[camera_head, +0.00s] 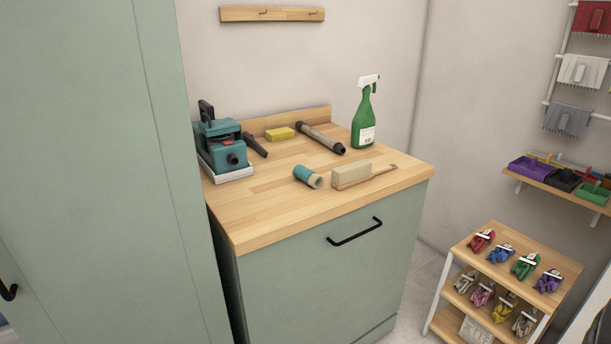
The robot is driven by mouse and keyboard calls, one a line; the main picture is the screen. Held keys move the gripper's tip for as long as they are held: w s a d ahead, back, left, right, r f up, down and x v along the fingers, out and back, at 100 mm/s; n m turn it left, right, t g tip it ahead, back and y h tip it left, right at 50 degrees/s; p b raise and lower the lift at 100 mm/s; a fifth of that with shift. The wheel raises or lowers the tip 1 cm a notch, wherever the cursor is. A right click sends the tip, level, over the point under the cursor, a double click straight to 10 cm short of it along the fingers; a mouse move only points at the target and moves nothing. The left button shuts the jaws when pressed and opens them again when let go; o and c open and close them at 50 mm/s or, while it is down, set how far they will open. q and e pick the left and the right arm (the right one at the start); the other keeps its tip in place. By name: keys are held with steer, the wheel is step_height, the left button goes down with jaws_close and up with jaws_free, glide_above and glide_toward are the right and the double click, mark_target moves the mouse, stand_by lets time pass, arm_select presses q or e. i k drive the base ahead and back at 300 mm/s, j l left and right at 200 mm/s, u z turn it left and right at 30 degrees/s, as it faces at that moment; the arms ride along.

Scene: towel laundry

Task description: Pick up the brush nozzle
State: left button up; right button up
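A short teal cylinder with a cream end (308,177), which looks like the brush nozzle, lies on its side on the wooden countertop (275,215) near its middle front. Its cream end points to the lower right. A wooden-handled brush with a cream block of bristles (352,174) lies just to its right, a small gap apart. Neither of my grippers shows in the head view.
A teal machine (222,146), black nozzle (255,145), yellow sponge (280,134), grey tube (321,138) and green spray bottle (363,118) stand or lie behind. A tall green cabinet (90,150) borders the left. A small shelf (465,246) stands right.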

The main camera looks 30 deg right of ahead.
mark_target(311, 178)
steer(key=l+u, duration=0.15)
steer(key=l, duration=0.35)
steer(key=l+u, duration=0.2)
steer(key=l, duration=0.25)
steer(key=k+l+u, duration=0.15)
steer(key=l, duration=0.3)
steer(key=k+l+u, duration=0.2)
steer(key=l, duration=0.3)
steer(key=i, duration=0.1)
